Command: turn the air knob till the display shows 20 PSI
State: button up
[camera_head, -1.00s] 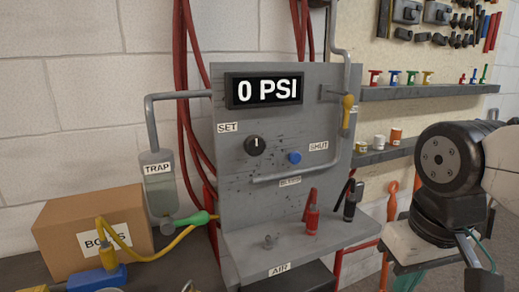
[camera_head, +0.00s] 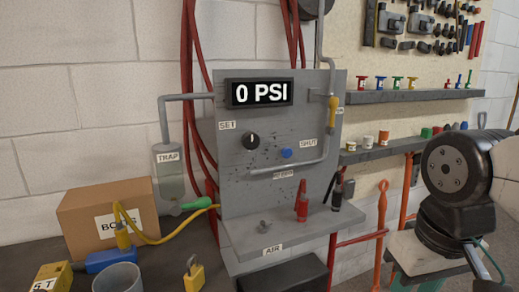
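The display (camera_head: 259,93) at the top of a grey panel (camera_head: 235,180) reads 0 PSI. Below it is a round black knob (camera_head: 251,142) with a white mark pointing about straight up; a SET label is at its upper left. A small grey knob-like fitting (camera_head: 264,227) stands on the panel's lower ledge, above an AIR label (camera_head: 272,250) on the ledge's front edge. A blue button (camera_head: 286,153) sits by a SHUT label. My arm shows at the right edge, well apart from the panel; my gripper's fingers are not visible.
Red (camera_head: 302,202) and black (camera_head: 336,193) upright fittings stand on the ledge. A pipe with a yellow handle (camera_head: 332,112) runs down the panel's right side. Left are a TRAP canister (camera_head: 169,173), a cardboard box (camera_head: 105,215), a yellow hose and a grey cup (camera_head: 119,278).

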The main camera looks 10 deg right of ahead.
aim_at(251, 141)
jog(key=u, duration=0.05)
jog(key=k, duration=0.9)
jog(key=z, duration=0.65)
jog(key=i, duration=0.65)
jog(key=z, duration=0.55)
jog(key=i, duration=0.8)
jog(key=u, duration=0.7)
jog(key=i, duration=0.55)
jog(key=u, duration=0.5)
